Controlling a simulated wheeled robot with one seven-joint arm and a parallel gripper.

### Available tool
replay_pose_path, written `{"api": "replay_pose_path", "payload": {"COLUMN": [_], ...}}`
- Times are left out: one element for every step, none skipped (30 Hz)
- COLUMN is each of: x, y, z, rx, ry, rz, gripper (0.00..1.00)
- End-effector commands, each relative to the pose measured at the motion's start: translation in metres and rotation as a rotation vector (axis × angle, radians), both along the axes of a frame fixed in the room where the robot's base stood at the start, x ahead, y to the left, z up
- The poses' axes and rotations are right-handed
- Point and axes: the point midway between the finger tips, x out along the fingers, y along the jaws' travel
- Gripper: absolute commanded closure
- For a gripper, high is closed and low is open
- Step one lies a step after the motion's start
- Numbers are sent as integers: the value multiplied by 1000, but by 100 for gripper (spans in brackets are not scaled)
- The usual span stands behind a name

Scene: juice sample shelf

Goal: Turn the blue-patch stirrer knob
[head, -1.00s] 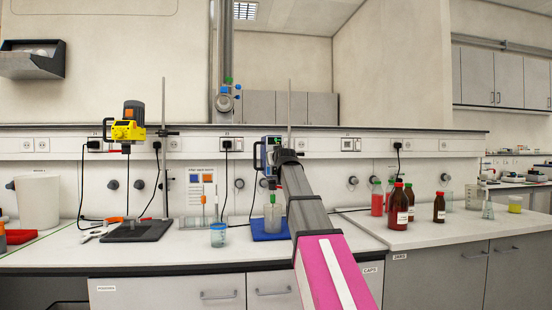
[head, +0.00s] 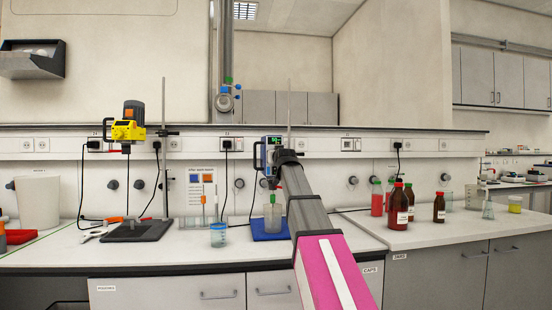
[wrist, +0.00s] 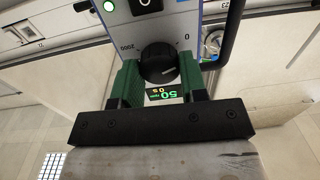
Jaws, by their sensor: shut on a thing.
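The stirrer (head: 265,152), white with a blue edge, stands at the back of the bench above a blue base plate (head: 268,237). In the wrist view its black knob (wrist: 158,62) sits between the green fingers of my gripper (wrist: 157,82), which is shut on it. A white pointer mark shows on the knob, with "0" and "2000" printed on the panel around it. A lit display (wrist: 163,93) beside the knob reads about 50 rpm, upside down. In the head view my arm hides the knob and fingers. A container (head: 272,213) stands under the stirrer.
A yellow stirrer (head: 128,131) stands to the left on a black base (head: 135,231). Brown bottles (head: 399,207) and red bottles stand to the right. A dark handle (wrist: 232,30) flanks the panel.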

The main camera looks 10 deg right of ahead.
Motion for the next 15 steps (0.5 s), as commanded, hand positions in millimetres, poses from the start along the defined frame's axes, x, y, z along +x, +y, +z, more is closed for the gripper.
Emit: {"api": "replay_pose_path", "payload": {"x": [0, 0, 0, 0, 0, 0, 0, 0, 0, 0, 0, 0, 0, 0, 0], "y": [0, 0, 0, 0, 0, 0, 0, 0, 0, 0, 0, 0, 0, 0, -1], "z": [0, 0, 0, 0, 0, -1, -1, -1, -1, -1, -1, -1, -1, -1, -1], "rx": [35, 60, 94, 121, 148, 187, 215, 244, 282, 311, 339, 377, 405, 433, 470], "ry": [0, 1, 1, 1, 1, 1, 1, 0, 1, 0, 0, 0, -1, 0, 0], "rz": [0, 0, 1, 1, 0, 0, 0, 0, 1, 0, 0, 0, 0, 0, 0], "gripper": [84, 84, 84, 84, 84, 84, 84, 84, 84, 84, 84, 84, 84, 84, 84]}}
